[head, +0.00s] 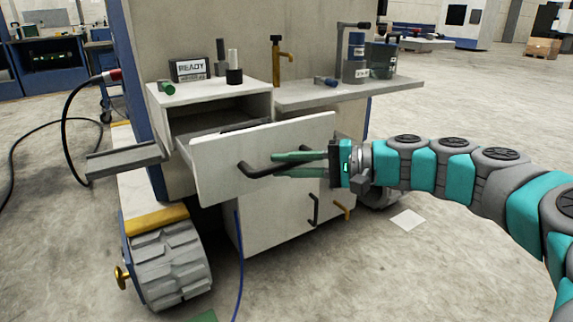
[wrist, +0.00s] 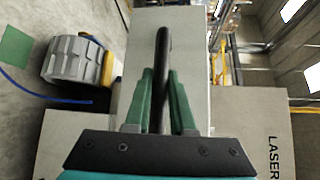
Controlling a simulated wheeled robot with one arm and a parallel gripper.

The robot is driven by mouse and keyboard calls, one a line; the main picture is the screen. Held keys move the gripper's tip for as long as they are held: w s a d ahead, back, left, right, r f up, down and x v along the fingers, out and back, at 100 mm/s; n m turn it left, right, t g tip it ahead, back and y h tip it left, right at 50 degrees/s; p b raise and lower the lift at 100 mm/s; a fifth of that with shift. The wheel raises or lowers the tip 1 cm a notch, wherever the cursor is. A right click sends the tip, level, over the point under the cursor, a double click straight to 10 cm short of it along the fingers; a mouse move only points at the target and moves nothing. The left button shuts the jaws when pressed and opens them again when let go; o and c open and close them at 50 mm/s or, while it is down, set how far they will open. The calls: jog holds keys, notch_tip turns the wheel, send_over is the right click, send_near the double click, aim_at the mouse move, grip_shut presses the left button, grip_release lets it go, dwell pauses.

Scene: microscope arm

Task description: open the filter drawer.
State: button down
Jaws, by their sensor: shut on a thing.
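The drawer is pulled out of the white cabinet, and its pale front panel (head: 218,168) stands clear of the cabinet opening. Part of its dark inside shows behind the panel. Its black bar handle (head: 245,170) runs across the front and also shows in the wrist view (wrist: 164,42). My gripper (head: 276,164) comes from the right with its green fingers at the handle. In the wrist view my gripper (wrist: 161,75) has one finger on each side of the bar, shut on it. No filter label is readable on the drawer.
A READY sign (head: 191,69) and small bottles stand on the cabinet top. A side shelf (head: 330,92) holds more containers. A grey tray (head: 125,160) juts out at left above a big wheel (head: 172,268). A lower door handle (head: 314,209) is below the drawer. Open floor lies in front.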

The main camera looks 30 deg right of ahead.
jog(key=c, duration=0.8)
grip_release()
jog(key=shift+o, duration=0.2)
jog(key=v, duration=0.7)
jog(key=shift+s+d, duration=0.3)
jog(key=shift+d, duration=0.1)
